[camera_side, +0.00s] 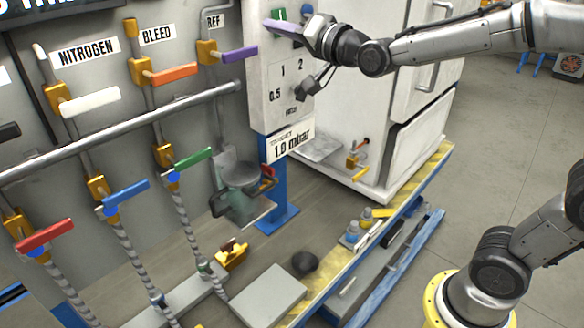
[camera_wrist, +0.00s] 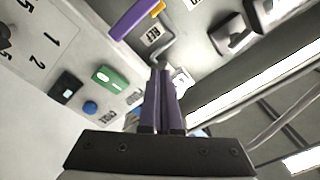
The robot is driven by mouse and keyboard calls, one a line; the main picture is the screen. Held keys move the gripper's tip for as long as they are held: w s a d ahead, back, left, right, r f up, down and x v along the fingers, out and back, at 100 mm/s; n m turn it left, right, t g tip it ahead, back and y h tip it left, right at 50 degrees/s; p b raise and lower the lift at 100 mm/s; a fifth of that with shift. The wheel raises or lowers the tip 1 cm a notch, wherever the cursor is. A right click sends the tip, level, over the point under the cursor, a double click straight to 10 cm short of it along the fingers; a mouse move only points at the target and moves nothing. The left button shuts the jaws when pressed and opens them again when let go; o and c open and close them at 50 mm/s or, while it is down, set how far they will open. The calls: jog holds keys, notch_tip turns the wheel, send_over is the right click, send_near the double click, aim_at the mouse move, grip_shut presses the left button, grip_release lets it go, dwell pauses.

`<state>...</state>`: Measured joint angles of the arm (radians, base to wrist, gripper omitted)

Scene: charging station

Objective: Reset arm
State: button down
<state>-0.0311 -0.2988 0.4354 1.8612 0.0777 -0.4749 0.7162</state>
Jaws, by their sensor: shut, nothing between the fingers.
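My gripper (camera_side: 268,23) is at the upper middle of the side view, in front of the top of the white control box (camera_side: 283,95). Its two purple fingers point left, towards the valve wall. In the wrist view the fingers of my gripper (camera_wrist: 161,70) are closed together with nothing between them. They appear apart from the purple REF handle (camera_wrist: 135,18), which also shows in the side view (camera_side: 240,53). A green switch (camera_wrist: 110,77), a black switch (camera_wrist: 67,87) and a blue button (camera_wrist: 90,108) are on the box, left of the fingers.
A wall of valves with white (camera_side: 90,102), orange (camera_side: 174,73), red (camera_side: 45,235), blue (camera_side: 126,195) and green (camera_side: 194,158) handles is at left. A grey horizontal pipe (camera_side: 120,128) crosses it. A white cabinet (camera_side: 355,110) stands behind my wrist. Open floor (camera_side: 500,130) is at right.

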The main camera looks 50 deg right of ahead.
jog(key=s+r+n+g, duration=0.1)
jog(key=s+g, duration=0.1)
jog(key=s, duration=0.8)
jog(key=s+f+n+g, duration=0.8)
jog(key=s+f+g, duration=0.3)
jog(key=s+f, duration=1)
jog(key=shift+s+d, duration=0.4)
jog(key=shift+s, duration=0.7)
